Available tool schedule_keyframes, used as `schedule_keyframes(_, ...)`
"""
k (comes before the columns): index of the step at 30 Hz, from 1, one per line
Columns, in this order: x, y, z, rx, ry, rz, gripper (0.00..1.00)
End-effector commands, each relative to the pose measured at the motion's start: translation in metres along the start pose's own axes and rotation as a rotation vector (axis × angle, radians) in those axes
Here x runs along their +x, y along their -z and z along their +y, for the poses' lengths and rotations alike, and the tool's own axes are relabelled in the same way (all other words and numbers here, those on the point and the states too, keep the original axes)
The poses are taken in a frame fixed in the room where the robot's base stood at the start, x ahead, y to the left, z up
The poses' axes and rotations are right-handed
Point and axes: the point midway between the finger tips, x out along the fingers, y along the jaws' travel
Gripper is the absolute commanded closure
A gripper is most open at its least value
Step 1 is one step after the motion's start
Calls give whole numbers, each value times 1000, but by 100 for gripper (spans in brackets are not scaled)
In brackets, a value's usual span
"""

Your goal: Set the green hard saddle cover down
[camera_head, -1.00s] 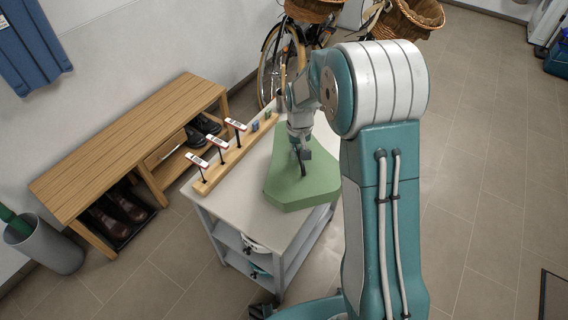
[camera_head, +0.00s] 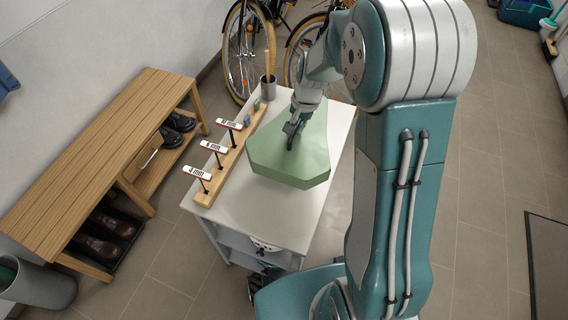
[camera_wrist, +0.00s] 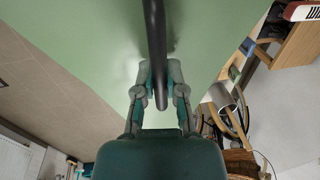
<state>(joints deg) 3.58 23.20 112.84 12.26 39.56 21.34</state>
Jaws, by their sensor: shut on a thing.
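The green hard saddle cover (camera_head: 292,152) is a broad, angular green shell with a dark handle on its top. In the head view it is over the white top of a small cart (camera_head: 262,208); I cannot tell if it touches the top. My gripper (camera_head: 293,130) is above it, shut on the dark handle. In the wrist view the fingers (camera_wrist: 160,88) close around the black handle (camera_wrist: 155,45), and the green cover (camera_wrist: 90,50) fills much of the picture. The underside of the cover is hidden.
A wooden rack (camera_head: 228,150) with several labelled hex keys runs along the cart's left edge. A grey cup (camera_head: 268,87) stands at the back. A wooden bench (camera_head: 95,150) with shoes is at left, and bicycles (camera_head: 248,50) are behind. Bare cart top shows in front of the cover.

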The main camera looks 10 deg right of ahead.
Motion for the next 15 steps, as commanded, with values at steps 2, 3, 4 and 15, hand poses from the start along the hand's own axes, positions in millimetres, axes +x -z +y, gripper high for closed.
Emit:
schedule_keyframes(2, 8, -20, -3, -4, -2, -1, 100)
schedule_keyframes(3, 12, -29, -4, -5, -4, -1, 100)
schedule_keyframes(4, 18, -34, -4, -4, -6, -1, 100)
schedule_keyframes(15, 64, -70, -2, -4, -6, 2, 100)
